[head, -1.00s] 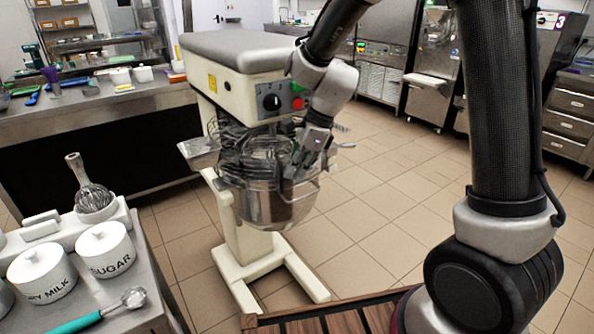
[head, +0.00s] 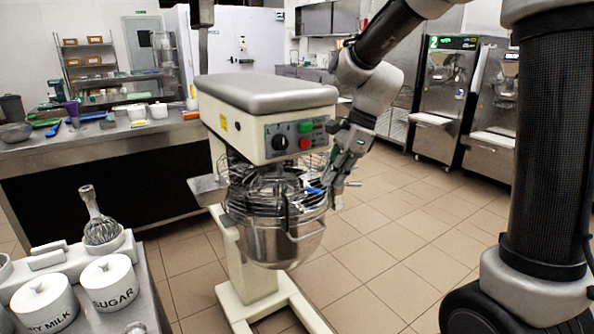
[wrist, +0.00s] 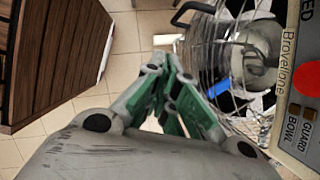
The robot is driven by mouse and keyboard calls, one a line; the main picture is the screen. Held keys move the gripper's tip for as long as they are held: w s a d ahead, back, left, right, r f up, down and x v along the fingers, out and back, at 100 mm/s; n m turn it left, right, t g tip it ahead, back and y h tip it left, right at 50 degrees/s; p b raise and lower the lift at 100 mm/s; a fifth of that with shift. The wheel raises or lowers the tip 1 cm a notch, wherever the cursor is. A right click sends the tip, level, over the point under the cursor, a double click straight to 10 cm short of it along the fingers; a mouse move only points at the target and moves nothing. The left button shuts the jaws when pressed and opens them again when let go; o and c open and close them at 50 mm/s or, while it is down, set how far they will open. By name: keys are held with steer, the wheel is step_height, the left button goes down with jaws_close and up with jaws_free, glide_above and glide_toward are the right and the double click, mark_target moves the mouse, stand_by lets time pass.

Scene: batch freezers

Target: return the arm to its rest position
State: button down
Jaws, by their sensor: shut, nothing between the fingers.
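My arm reaches down from the top right of the head view. My gripper (head: 330,198) is beside the right side of the mixer's wire bowl guard (head: 265,185), pointing down and to the left. In the wrist view the green and grey fingers of my gripper (wrist: 171,72) come together and hold nothing. The wire guard (wrist: 222,75) is close to the right of the fingers there. I cannot tell whether they touch it. The planetary mixer (head: 275,95) is cream with a grey top, and its steel bowl (head: 275,240) hangs under the guard.
A counter with a dry milk jar (head: 45,303), a sugar jar (head: 108,284) and a whisk (head: 98,218) stands at the lower left. A long steel counter (head: 100,140) is behind it. Batch freezers (head: 443,100) stand at the back right. Tiled floor (head: 385,240) is open right of the mixer.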

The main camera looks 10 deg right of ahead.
steer(key=s+d+r+n+t+h, duration=0.2)
steer(key=s+d+r+n, duration=0.1)
steer(key=s+d+n, duration=0.5)
steer(key=s+d+r+n+t+h, duration=0.2)
steer(key=s+d+r+n, duration=0.1)
steer(key=s+d+n, duration=0.6)
steer(key=s, duration=0.4)
steer(key=shift+s+d+r, duration=0.35)
steer(key=shift+d, duration=0.05)
